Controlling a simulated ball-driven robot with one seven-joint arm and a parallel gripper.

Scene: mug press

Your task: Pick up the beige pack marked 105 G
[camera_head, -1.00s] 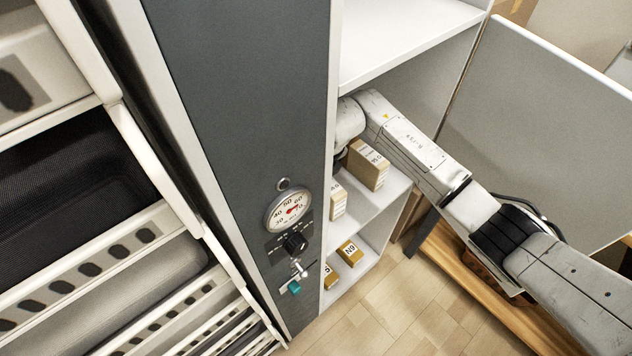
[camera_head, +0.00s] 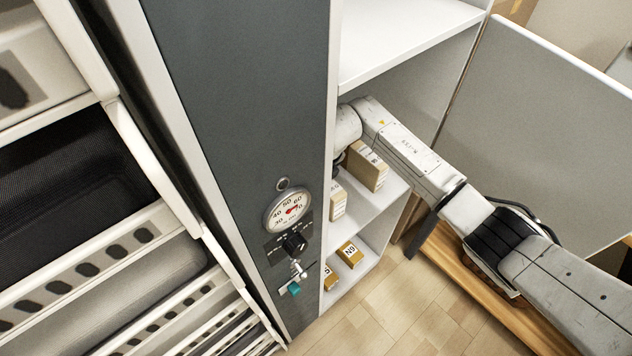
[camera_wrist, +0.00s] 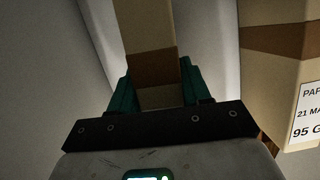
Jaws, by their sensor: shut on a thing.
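My gripper (camera_wrist: 161,84) shows in the wrist view, its green fingers shut on a beige pack (camera_wrist: 147,28) with a brown band. No label shows on the face of this pack that I see, so its mark cannot be read. Another beige pack (camera_wrist: 283,70), labelled 95 G, stands to the right of the gripper, apart from the held one. In the head view, a labelled beige pack (camera_head: 366,167) stands on the shelf beside my wrist. My gripper and the held pack are hidden there behind the cabinet's side panel.
The shelf unit's grey side panel (camera_head: 240,100) carries a dial gauge (camera_head: 288,206) and a teal-handled valve (camera_head: 294,287). An upper shelf (camera_head: 410,40) lies above my arm. Lower shelves hold more packs, one marked N9 (camera_head: 350,253). An open door panel (camera_head: 545,130) stands at right.

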